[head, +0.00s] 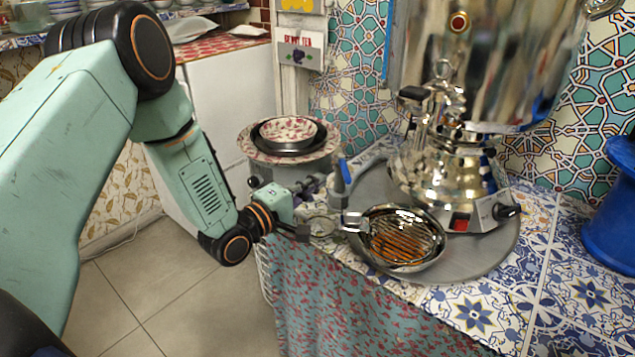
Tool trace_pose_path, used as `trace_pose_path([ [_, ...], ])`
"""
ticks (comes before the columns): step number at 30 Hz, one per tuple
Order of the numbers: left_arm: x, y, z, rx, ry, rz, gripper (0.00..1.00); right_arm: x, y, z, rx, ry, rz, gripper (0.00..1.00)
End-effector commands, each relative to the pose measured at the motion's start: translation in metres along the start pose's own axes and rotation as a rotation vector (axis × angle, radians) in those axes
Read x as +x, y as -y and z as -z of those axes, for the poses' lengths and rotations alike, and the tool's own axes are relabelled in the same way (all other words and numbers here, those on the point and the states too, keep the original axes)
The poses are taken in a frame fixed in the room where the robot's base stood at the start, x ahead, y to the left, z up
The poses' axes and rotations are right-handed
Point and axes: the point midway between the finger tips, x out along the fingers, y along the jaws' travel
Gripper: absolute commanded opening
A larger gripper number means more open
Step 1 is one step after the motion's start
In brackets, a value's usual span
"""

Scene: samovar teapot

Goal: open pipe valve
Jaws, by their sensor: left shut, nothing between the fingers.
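A blue lever (344,171) stands upright at the left end of a grey pipe (368,158), which runs beside the samovar; this looks like the pipe valve. Whether the tips touch the rim cannot be told. My right gripper is out of view.
Stacked patterned bowls (288,132) sit on a pot behind my left wrist. A blue container (615,220) stands at the right edge. The floor at lower left is clear.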

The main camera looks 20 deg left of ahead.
Motion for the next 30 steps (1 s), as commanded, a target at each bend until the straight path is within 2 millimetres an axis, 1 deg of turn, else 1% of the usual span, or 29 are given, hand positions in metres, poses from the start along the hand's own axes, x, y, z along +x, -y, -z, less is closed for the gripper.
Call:
trace_pose_path([
  [2, 0.0, 0.0, 0.002, -0.002, -0.003, -0.001, 0.0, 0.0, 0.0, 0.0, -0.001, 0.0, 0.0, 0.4],
  [12, -0.048, 0.001, -0.038, -0.006, -0.004, 0.004, 0.0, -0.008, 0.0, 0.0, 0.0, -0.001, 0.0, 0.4],
  [18, -0.07, 0.001, -0.055, -0.004, -0.004, 0.002, 0.0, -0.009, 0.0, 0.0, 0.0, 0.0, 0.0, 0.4],
  [22, -0.076, 0.001, -0.059, -0.002, -0.004, 0.0, 0.0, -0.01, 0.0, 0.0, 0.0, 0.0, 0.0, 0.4],
  [27, -0.079, 0.0, -0.059, 0.0, -0.004, -0.001, 0.0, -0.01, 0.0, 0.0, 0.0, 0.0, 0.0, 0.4],
  [30, -0.079, 0.003, -0.059, 0.046, -0.002, 0.011, 0.0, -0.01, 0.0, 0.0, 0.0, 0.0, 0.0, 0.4],
])
